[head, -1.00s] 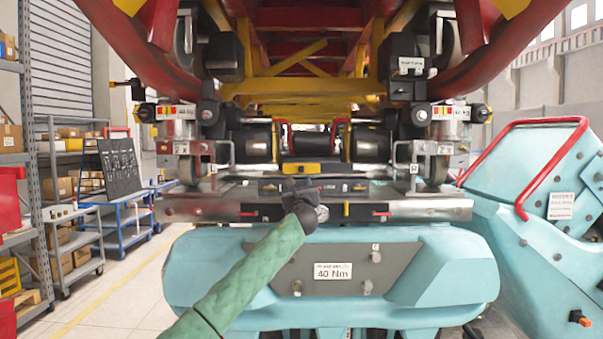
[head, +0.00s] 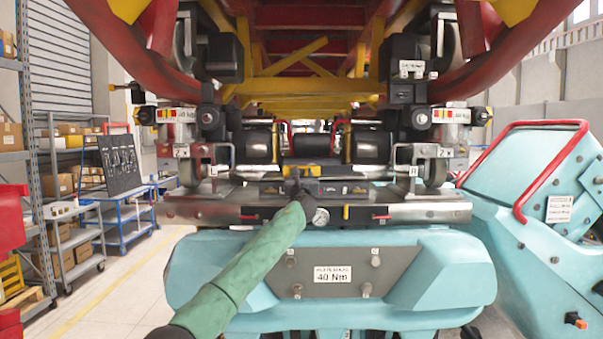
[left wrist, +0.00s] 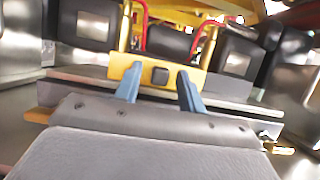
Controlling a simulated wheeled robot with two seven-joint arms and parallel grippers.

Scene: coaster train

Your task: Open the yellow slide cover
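The yellow slide cover (left wrist: 148,73), a flat yellow bar with a dark square in its middle, lies across the mechanism under the train. In the head view my left gripper largely hides it. My left gripper (head: 300,180) reaches over the metal crossbeam from below. In the left wrist view its two blue fingers (left wrist: 158,76) are apart, one on each side of the dark square, with nothing between them. The tips overlap the cover's front face in the picture; I cannot tell whether they touch it. My right gripper is not in view.
The metal crossbeam (head: 405,210) runs just below the cover, above a teal housing (head: 220,285) with a 40 Nm label. Black rollers and wheel brackets (head: 190,168) flank the space. A teal unit with a red handrail (head: 530,190) stands at right. Shelving stands at left.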

